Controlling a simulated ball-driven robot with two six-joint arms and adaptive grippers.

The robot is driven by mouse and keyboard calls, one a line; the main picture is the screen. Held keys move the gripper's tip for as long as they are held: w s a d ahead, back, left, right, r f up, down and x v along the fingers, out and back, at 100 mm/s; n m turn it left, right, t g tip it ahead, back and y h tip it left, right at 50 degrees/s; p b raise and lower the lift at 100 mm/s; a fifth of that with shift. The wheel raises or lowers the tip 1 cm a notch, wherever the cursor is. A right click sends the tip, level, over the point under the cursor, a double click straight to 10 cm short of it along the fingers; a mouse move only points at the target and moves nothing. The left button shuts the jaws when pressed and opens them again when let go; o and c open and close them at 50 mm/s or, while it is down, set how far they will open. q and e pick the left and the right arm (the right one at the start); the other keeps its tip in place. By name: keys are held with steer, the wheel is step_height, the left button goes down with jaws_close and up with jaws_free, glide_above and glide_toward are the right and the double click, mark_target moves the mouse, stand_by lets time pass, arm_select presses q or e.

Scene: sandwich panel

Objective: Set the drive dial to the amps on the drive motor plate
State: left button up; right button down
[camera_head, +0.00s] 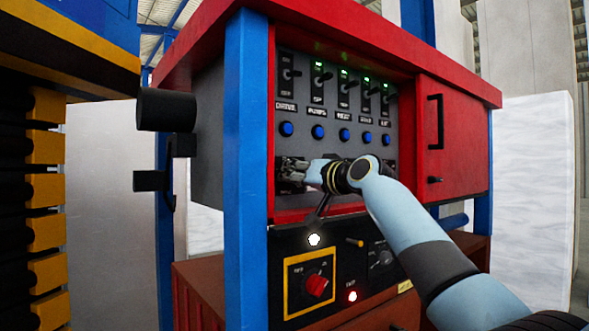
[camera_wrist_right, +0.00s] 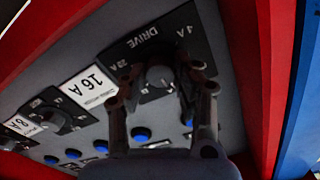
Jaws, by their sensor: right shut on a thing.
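The drive dial (camera_wrist_right: 158,76) is a dark knob on a black plate marked DRIVE, seen upside down in the right wrist view. My right gripper (camera_wrist_right: 161,80) is shut on the dial, one finger on each side. A white plate reading 16 A (camera_wrist_right: 86,87) is beside the dial's black plate. The dial's pointer is too dark and covered to read. In the head view, my right gripper (camera_head: 290,172) is at the lower left of the grey panel (camera_head: 293,205) and hides the dial. My left gripper is not in view.
Above are several blue buttons (camera_head: 344,134) and a row of switches (camera_head: 344,88) with green lights. A second dial (camera_wrist_right: 52,118) and an 8 A plate (camera_wrist_right: 22,125) are further along. A blue post (camera_head: 246,150) stands left; a red door (camera_head: 455,130) is right.

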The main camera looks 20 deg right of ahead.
steer(key=m+p, duration=0.3)
steer(key=m, duration=0.1)
steer(key=shift+m, duration=0.4)
steer(key=m+p, duration=0.2)
steer(key=shift+m, duration=0.3)
steer(key=shift+f+m+p, duration=0.1)
steer(key=shift+m+p, duration=0.3)
steer(key=shift+m, duration=0.8)
steer(key=shift+f+m, duration=0.1)
steer(key=shift+m, duration=1.3)
steer(key=c, duration=1)
jaws_free()
